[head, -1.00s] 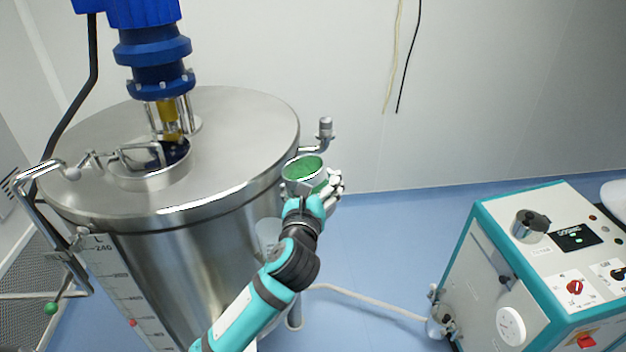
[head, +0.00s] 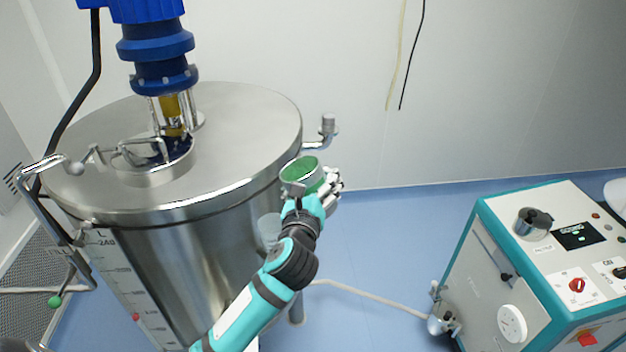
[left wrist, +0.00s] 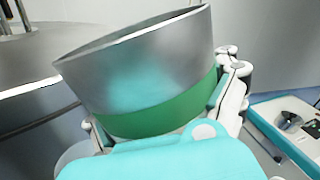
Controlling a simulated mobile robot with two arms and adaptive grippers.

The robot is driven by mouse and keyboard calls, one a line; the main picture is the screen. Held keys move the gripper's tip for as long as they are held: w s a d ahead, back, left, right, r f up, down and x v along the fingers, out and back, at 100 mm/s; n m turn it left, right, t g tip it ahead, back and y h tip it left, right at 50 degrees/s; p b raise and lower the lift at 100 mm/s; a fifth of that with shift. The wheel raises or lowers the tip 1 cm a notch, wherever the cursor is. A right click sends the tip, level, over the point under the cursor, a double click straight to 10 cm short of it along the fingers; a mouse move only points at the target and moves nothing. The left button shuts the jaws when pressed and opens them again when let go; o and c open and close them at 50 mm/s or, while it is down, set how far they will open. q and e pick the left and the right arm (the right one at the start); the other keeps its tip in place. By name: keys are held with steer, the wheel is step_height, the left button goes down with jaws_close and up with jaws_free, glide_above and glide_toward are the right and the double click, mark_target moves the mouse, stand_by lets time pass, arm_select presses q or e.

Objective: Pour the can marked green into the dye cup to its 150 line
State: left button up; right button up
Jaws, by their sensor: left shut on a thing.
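A metal can (head: 301,176) with a green inside is held up beside the right side of the big steel vessel. In the left wrist view the can (left wrist: 145,65) has a green band round its lower part and is tilted. My left gripper (head: 320,192) is shut around it. A pale, see-through cup-like thing (head: 269,228) shows below and left of the can, partly hidden by my arm; I cannot tell whether it is the dye cup or read any line on it. My right gripper is not in view.
The steel vessel (head: 225,150) with its flat lid, pipes and blue mixer drive (head: 155,50) fills the left. A teal and white machine (head: 545,265) with a small metal pot (head: 532,223) stands at the right. A pale hose (head: 370,297) lies on the blue floor between them.

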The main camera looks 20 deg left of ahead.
arm_select(q)
steer(key=shift+s+a+f+n, duration=0.1)
steer(key=shift+a+f+n, duration=0.15)
steer(key=shift+f+n, duration=0.3)
steer(key=shift+s+a+f+n, duration=0.1)
steer(key=shift+a+f+n, duration=0.25)
steer(key=shift+n, duration=0.3)
stand_by(0.6)
steer(key=shift+w+d+f+n, duration=0.1)
steer(key=shift+d+f+n, duration=0.1)
steer(key=shift+f+n, duration=0.7)
steer(key=shift+d+f+n+b, duration=0.1)
steer(key=shift+n+b, duration=0.4)
steer(key=shift+n, duration=0.2)
steer(key=shift+r+n+b, duration=0.3)
steer(key=shift+r+n, duration=0.5)
steer(key=shift+n, duration=0.7)
